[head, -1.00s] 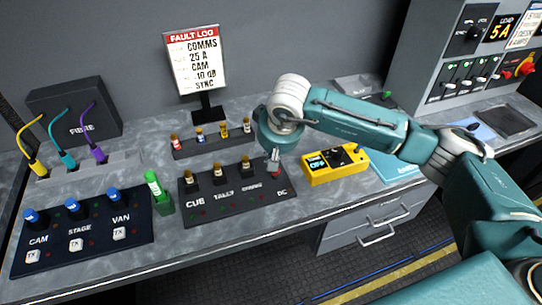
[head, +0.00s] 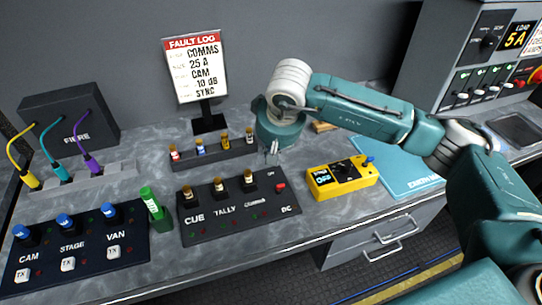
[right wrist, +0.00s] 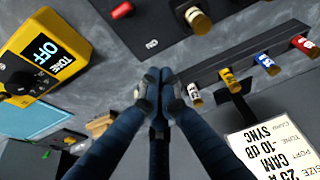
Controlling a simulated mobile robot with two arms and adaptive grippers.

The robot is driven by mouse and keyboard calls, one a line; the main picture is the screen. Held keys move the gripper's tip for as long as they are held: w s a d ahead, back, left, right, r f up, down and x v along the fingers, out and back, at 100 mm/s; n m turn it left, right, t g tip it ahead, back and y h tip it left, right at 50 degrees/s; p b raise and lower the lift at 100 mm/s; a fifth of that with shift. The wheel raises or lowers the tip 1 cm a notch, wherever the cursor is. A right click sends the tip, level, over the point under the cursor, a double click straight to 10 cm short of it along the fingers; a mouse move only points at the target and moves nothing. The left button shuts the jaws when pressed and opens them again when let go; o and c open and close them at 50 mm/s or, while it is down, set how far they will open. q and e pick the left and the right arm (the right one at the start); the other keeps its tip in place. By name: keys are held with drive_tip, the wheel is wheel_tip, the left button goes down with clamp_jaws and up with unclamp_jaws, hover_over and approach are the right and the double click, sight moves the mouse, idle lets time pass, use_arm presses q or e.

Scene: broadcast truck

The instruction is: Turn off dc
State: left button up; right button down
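The black panel (head: 232,222) labelled CUE, TALLY and DC lies on the desk. Its red DC switch (head: 281,186) sits at the right end, between an ON mark and the DC label. The right wrist view shows the red switch (right wrist: 122,10) and the ON mark at the top. I cannot tell for sure which way the switch is set. My right gripper (head: 273,154) is above and behind the switch, apart from it. In the right wrist view its fingertips (right wrist: 160,88) are together, with nothing between them. My left gripper is out of view.
A yellow tone box (head: 342,180) reading OFF stands right of the panel. A green marker (head: 155,208) and the CAM/STAGE/VAN panel (head: 80,245) are left. A fuse strip (head: 213,151) and the fault log sign (head: 195,68) are behind. A teal folder (head: 405,165) lies right.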

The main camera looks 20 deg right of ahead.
use_arm(q)
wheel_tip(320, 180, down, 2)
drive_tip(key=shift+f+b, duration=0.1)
drive_tip(key=shift+b, duration=0.85)
use_arm(e)
drive_tip(key=s+r, duration=0.6)
drive_tip(key=r, duration=0.1)
drive_tip(key=shift+s, duration=0.2)
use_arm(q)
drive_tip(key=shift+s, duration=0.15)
